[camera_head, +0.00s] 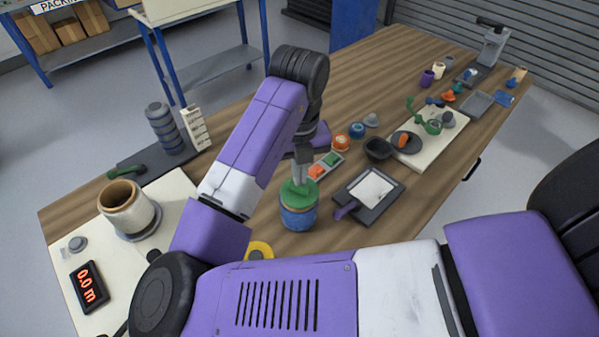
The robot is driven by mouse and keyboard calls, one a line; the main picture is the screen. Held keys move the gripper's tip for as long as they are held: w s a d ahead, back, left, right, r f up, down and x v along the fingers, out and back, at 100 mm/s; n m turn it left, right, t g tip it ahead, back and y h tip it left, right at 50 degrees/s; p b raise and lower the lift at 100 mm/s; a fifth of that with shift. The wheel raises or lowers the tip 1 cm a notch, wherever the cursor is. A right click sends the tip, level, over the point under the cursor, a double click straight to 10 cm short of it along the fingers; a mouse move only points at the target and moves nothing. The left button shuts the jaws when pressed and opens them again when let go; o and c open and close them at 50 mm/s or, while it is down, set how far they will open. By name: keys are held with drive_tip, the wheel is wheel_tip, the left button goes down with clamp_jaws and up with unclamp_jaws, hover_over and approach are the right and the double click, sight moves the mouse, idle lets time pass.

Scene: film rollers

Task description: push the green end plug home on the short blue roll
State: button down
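The short blue roll (298,218) stands upright on the wooden table, near the middle of the view. The green end plug (294,191) is on top of it, its broad green disc covering the roll's upper end. I cannot tell how deep the plug sits. My gripper (299,180) points down at the plug from above, with its fingertips at or very near the plug's top. The fingers look close together, but the view is too small to show whether they are shut or hold a part of the plug.
A yellow ring (259,250) lies close to the blue roll.

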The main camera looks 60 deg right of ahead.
drive_tip(key=shift+f+b, duration=0.6)
drive_tip(key=shift+f, duration=0.05)
idle(0.9)
wheel_tip(320, 180, up, 8)
drive_tip(key=p, duration=0.5)
drive_tip(key=shift+p, duration=0.4)
idle(0.3)
idle(0.5)
